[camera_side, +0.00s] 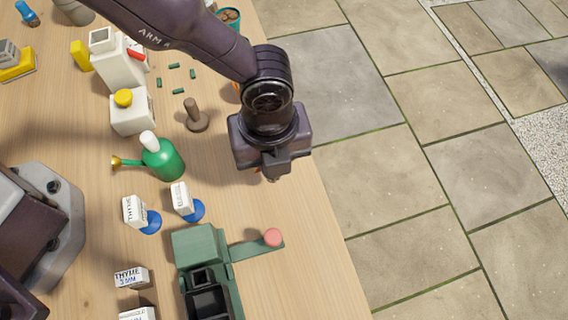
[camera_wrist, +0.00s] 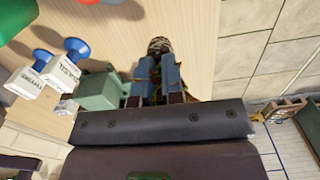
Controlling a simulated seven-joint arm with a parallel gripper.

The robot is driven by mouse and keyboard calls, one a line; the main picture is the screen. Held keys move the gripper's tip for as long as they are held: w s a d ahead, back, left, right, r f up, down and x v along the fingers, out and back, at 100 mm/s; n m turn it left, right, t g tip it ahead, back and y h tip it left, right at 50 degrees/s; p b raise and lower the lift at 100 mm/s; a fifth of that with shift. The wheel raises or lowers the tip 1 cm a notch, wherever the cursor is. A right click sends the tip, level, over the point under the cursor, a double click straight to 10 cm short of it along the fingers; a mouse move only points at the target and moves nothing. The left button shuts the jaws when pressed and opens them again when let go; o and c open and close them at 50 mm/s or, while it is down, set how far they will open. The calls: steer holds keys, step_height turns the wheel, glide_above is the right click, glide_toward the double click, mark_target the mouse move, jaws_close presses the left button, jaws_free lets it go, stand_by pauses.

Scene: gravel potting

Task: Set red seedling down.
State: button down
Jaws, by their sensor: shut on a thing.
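My gripper (camera_wrist: 158,72) is shut on a seedling, whose speckled brown root plug (camera_wrist: 158,45) sticks out past the fingertips in the wrist view. Bits of yellowish foliage show between the fingers, and the rest of the seedling is hidden by them. In the side view my gripper (camera_side: 270,174) hangs over the right edge area of the wooden table (camera_side: 300,270), and the seedling is almost wholly hidden beneath it. I cannot make out the seedling's red colour or whether the plug touches the table.
A green device (camera_side: 200,245) with a pink-knobbed lever (camera_side: 272,237) stands nearer the front. Labelled white blocks with blue parts (camera_side: 134,210), a green watering can (camera_side: 165,160) and a brown tamper (camera_side: 195,118) stand left. A pot of brown pebbles (camera_side: 230,18) is at the back. Stone paving lies beyond the table's right edge.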

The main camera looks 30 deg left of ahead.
steer(key=shift+w+d+f, duration=0.3)
steer(key=shift+d+f, duration=0.05)
steer(key=shift+f, duration=0.2)
steer(key=shift+w+d+f, duration=0.15)
steer(key=shift+f, duration=0.75)
steer(key=shift+w+d+f, duration=0.15)
steer(key=shift+f, duration=0.75)
steer(key=shift+f, duration=0.15)
steer(key=c, duration=1.2)
jaws_free()
steer(key=shift+c, duration=0.2)
step_height(320, 180, up, 13)
steer(key=shift+w, duration=0.1)
